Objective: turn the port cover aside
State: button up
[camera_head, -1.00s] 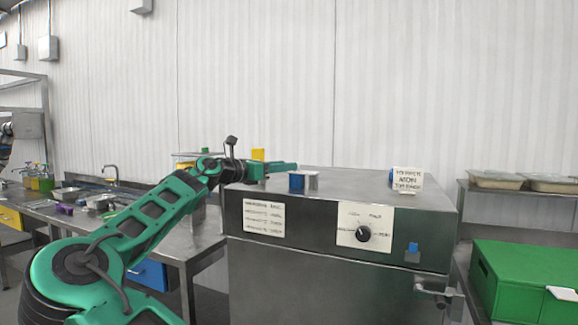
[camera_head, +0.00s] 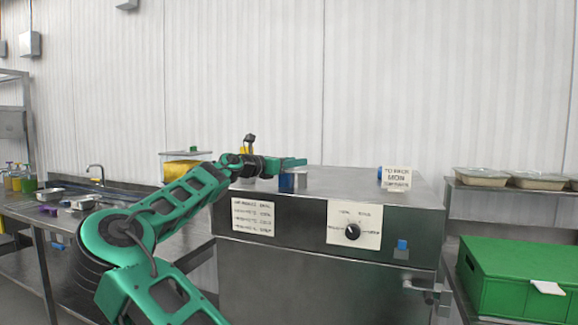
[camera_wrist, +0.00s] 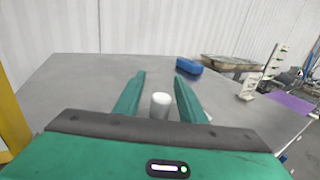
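A short grey cylinder with a pale top (camera_wrist: 160,105) stands on the steel machine top (camera_wrist: 85,85). In the wrist view it is between my gripper's two green fingers (camera_wrist: 160,80), with a gap on each side. In the head view my gripper (camera_head: 293,162) reaches level over the left part of the machine top. A blue piece (camera_head: 286,182) and a shiny metal piece (camera_head: 300,180) sit just below the fingers. I cannot tell for sure which piece is the port cover.
A lettered sign (camera_head: 397,178) and a blue block (camera_wrist: 189,66) stand farther right on the machine top. A dial (camera_head: 352,232) is on the front. A green crate (camera_head: 520,270) is at right, a sink counter at left. The middle of the top is clear.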

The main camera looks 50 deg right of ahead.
jog(key=shift+c, duration=0.3)
grip_shut()
jog(key=shift+d, duration=0.1)
jog(key=m+g, duration=0.1)
jog(key=g, duration=0.1)
jog(key=d+m+g+y, duration=0.1)
jog(key=g, duration=0.1)
jog(key=shift+s+d+r+m, duration=0.1)
jog(key=shift+s+r+m, duration=0.1)
jog(key=shift+m, duration=0.2)
jog(key=shift+s+d+f+m+g+y, duration=0.15)
jog(key=shift+m+g+y, duration=0.25)
jog(key=shift+g, duration=0.3)
jog(key=shift+s+d+r+m+g+y, duration=0.1)
jog(key=shift+d+m+g+y, duration=0.1)
jog(key=shift+m+g, duration=0.4)
jog(key=shift+a, duration=0.1)
jog(key=shift+o, duration=0.3)
grip_release()
jog(key=shift+f, duration=0.1)
